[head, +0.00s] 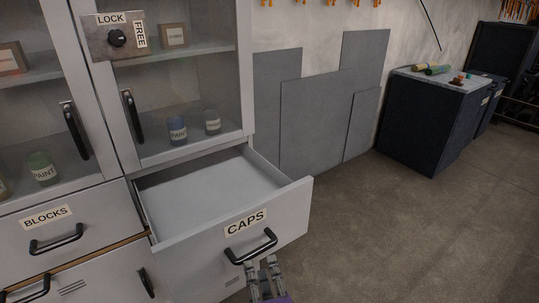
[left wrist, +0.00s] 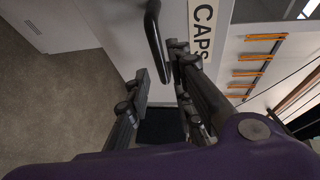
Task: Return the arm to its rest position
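My left gripper (head: 260,263) is at the bottom middle of the head view, just below the black handle (head: 251,247) of the CAPS drawer (head: 290,208). The drawer is pulled out and its visible inside looks empty. In the left wrist view the two fingers of the gripper (left wrist: 159,65) stand apart. The handle (left wrist: 156,35) appears in the gap between the fingertips, with no visible grip on it; the exact distance is hard to tell. My right gripper is in neither view.
The cabinet's glass doors (head: 185,85) stand above the drawer, with paint jars (head: 177,130) inside. The BLOCKS drawer (head: 60,228) is on the left. Grey panels (head: 310,120) lean on the wall. A dark cabinet (head: 425,125) stands farther right. The floor (head: 410,240) on the right is clear.

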